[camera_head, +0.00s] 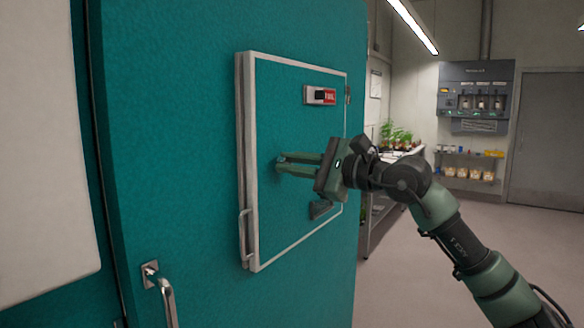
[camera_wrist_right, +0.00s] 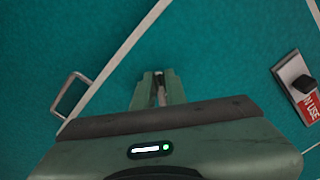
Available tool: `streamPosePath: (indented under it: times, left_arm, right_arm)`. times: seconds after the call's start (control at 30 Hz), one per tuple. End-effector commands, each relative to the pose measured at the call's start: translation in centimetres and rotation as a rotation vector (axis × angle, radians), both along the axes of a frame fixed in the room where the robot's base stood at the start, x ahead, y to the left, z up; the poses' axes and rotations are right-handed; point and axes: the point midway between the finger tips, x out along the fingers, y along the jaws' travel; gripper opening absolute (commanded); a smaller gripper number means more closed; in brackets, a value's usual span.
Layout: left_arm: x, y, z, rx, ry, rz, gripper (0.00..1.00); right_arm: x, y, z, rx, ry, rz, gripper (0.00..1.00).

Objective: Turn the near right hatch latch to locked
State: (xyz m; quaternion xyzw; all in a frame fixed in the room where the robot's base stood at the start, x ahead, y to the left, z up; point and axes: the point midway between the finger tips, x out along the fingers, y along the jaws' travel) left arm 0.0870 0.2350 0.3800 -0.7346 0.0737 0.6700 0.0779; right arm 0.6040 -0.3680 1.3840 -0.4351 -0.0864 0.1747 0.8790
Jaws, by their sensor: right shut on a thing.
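The hatch (camera_head: 290,110) is a teal panel with a pale frame, set in a large teal door or wall. My right gripper (camera_head: 280,164) comes in from the right, with its fingers reaching the hatch face. In the right wrist view, its fingers (camera_wrist_right: 158,80) are shut on a thin, dark metallic piece (camera_wrist_right: 160,90), which looks like the latch. The fingers hide most of it, so I cannot tell its turn position. My left gripper is not in view.
A U-shaped handle (camera_head: 243,236) is on the hatch's left edge. A chrome handle (camera_head: 166,292) is lower left. Open floor (camera_head: 480,250) lies right.

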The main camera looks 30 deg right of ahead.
Motion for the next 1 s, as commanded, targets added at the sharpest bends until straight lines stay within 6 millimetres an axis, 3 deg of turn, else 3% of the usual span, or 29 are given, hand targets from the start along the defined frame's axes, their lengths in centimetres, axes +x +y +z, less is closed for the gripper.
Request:
streamPosePath:
  times: [0.5, 1.0]
  left_arm:
    - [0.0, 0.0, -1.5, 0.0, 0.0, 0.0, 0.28]
    - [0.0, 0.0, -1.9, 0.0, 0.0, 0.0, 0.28]
  right_arm:
    - [-0.1, 0.3, -0.7, -0.421, -0.174, 0.0, 0.0]
    - [-0.1, 0.3, -1.0, -0.607, -0.249, 0.001, 0.0]
